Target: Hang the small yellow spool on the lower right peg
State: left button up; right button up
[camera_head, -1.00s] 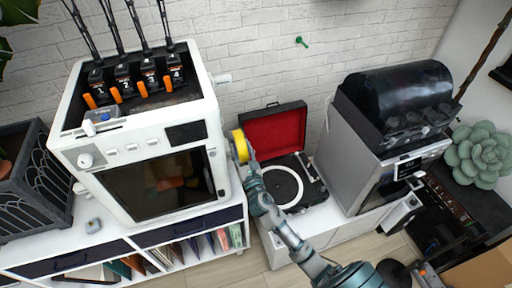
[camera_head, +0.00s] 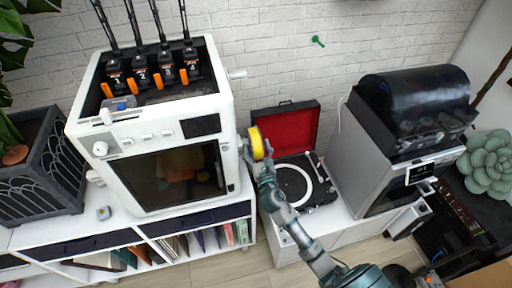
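The small yellow spool (camera_head: 257,143) is at the right side of the white printer, at about mid-height of its body. My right gripper (camera_head: 257,153) reaches up from below with its fingers around the spool and appears shut on it. A white peg (camera_head: 237,74) sticks out from the printer's upper right side and looks empty. Near the spool's left side the lower right peg is mostly hidden by the spool and fingers. I cannot tell whether the spool is around that peg or only beside it. My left gripper is not in view.
The white printer (camera_head: 128,134) stands on a white shelf unit (camera_head: 150,228). A record player with an open red lid (camera_head: 284,128) is close behind my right gripper. A grey machine with a black dome (camera_head: 412,104) stands farther right. A green peg (camera_head: 318,41) is on the brick wall.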

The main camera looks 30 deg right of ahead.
jog(key=shift+d+r, duration=0.1)
jog(key=shift+d, duration=0.05)
jog(key=shift+s, duration=0.2)
jog(key=v, duration=1.2)
jog(key=s+f+m+g+y, duration=0.1)
jog(key=s+f+m+g, duration=0.2)
jog(key=f+m, duration=0.55)
jog(key=s+a+f+m+g, duration=0.1)
jog(key=s+f+m+g, duration=0.2)
jog(key=f, duration=1)
jog(key=s+f+m+g+y, duration=0.15)
jog(key=f+m+g, duration=0.35)
jog(key=f, duration=0.6)
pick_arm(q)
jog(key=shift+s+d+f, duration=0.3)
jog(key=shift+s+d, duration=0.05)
pick_arm(e)
jog(key=s+a+f+m+g+y, duration=0.1)
jog(key=s+a+f+m+g, duration=0.2)
jog(key=s+f+m, duration=0.4)
jog(key=s+a+f+m+g+y, duration=0.1)
jog(key=s+a+f+m+g, duration=0.3)
jog(key=s+f+m, duration=0.3)
jog(key=s+f, duration=0.3)
jog(key=s, duration=0.4)
jog(key=shift+s+f+m, duration=0.15)
jog(key=shift+f+m, duration=0.1)
jog(key=shift+m, duration=0.1)
